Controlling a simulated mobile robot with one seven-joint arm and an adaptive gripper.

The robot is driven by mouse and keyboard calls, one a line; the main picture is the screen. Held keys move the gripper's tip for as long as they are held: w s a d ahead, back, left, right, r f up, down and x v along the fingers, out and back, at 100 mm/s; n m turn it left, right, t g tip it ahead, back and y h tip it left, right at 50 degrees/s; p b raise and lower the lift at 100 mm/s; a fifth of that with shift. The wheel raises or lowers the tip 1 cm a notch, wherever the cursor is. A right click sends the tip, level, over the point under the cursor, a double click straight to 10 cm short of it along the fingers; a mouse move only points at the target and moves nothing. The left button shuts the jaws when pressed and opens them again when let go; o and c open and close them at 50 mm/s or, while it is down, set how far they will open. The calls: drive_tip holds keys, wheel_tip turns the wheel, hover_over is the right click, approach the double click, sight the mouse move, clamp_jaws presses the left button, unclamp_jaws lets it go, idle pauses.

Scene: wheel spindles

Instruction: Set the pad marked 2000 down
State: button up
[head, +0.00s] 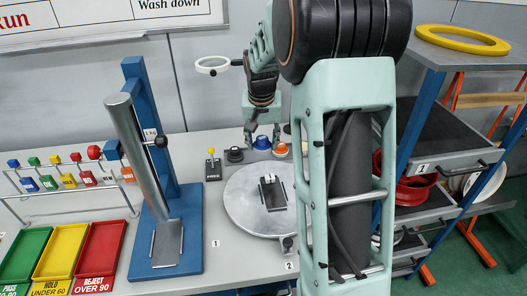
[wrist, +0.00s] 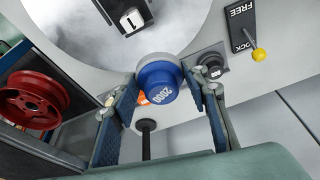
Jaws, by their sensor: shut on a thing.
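The blue pad marked 2000 (wrist: 158,83) is between the fingers of my gripper (wrist: 160,90) in the wrist view, its number facing the camera. My gripper is shut on it. In the head view my gripper (head: 262,128) is at the back of the bench, behind the grey round plate (head: 240,205), with the blue pad (head: 262,143) below its fingers. I cannot tell whether the pad touches the bench. An orange pad (head: 281,150) is just to its right; in the wrist view it is mostly hidden behind the blue pad and a finger.
A black pad (head: 234,155) and a yellow-knobbed lever (head: 210,160) stand left of the blue pad. A block marked 1 (head: 272,193) sits on the round plate. Green, yellow and red trays (head: 100,250) and a blue stand (head: 190,235) are at left. A shelf rack (head: 430,165) stands right.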

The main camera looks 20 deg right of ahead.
drive_tip(key=w+d+f+p, duration=0.1)
drive_tip(key=w+f+p, duration=0.15)
drive_tip(key=w, duration=0.35)
hover_over(258, 156)
drive_tip(key=s, duration=0.1)
wheel_tip(258, 156, down, 5)
drive_tip(key=shift+a+f, duration=0.15)
drive_tip(key=shift+f, duration=0.05)
drive_tip(key=shift+w+f, duration=0.3)
drive_tip(key=shift+f, duration=0.15)
drive_tip(key=shift+f+p, duration=0.4)
drive_tip(key=shift+f, duration=1.15)
drive_tip(key=shift+f, duration=0.1)
drive_tip(key=shift+f, duration=0.15)
drive_tip(key=o, duration=0.8)
drive_tip(key=shift+o, duration=0.2)
drive_tip(key=shift+r, duration=0.2)
